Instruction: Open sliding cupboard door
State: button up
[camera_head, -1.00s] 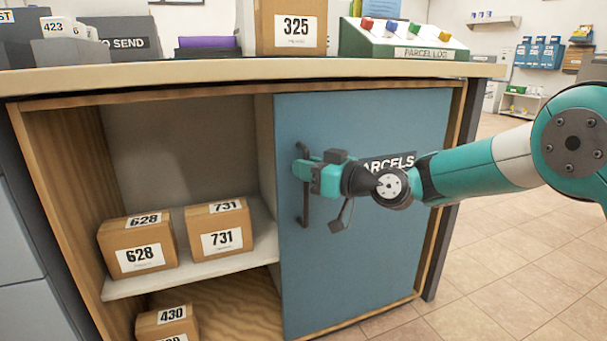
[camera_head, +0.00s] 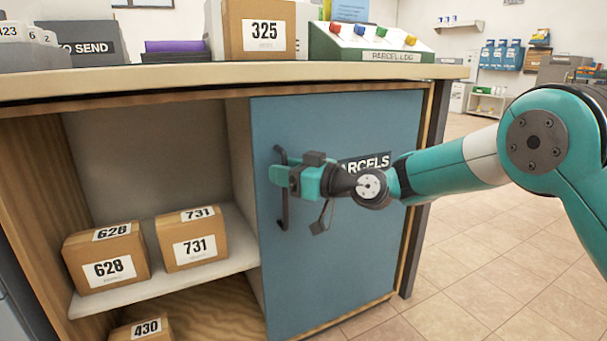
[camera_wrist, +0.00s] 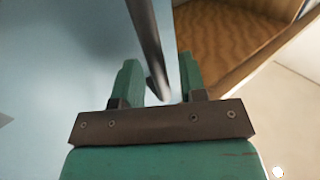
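The blue sliding door (camera_head: 330,255), labelled PARCELS, covers the right half of the cupboard (camera_head: 240,78). Its dark vertical bar handle (camera_head: 283,215) is near the door's left edge. My gripper (camera_head: 288,177) is at the upper part of the handle. In the wrist view, the handle (camera_wrist: 147,35) runs between the two green fingers of my gripper (camera_wrist: 159,75). The fingers stand apart, with gaps beside the bar, so the gripper is open around it. The part of the door behind my gripper and forearm is hidden.
The cupboard's left half is open, with boxes 628 (camera_head: 106,255) and 731 (camera_head: 192,238) on a shelf (camera_head: 160,290) and box 430 (camera_head: 143,330) below. Box 325 (camera_head: 262,28) and a parcel log console (camera_head: 375,45) stand on top. Tiled floor (camera_head: 490,250) is clear at right.

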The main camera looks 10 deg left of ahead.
jog(key=p+v, duration=0.3)
jog(key=v, duration=1.4)
jog(key=shift+s+r, duration=0.1)
jog(key=s+r+g+h+p, duration=0.4)
jog(key=s+r+h, duration=0.15)
jog(key=s, duration=0.65)
jog(key=s+d+r+m+g+h+p, duration=0.1)
jog(key=s+d+m+h+p, duration=0.2)
jog(key=s+d, duration=0.4)
jog(key=s+d+r+m+g+h+p, duration=0.1)
jog(key=s+d+m+h, duration=0.25)
jog(key=s, duration=0.65)
notch_tip(320, 180, up, 38)
jog(key=d+p, duration=0.1)
jog(key=p, duration=3.7)
jog(key=shift+d+h, duration=0.2)
jog(key=shift+h, duration=0.2)
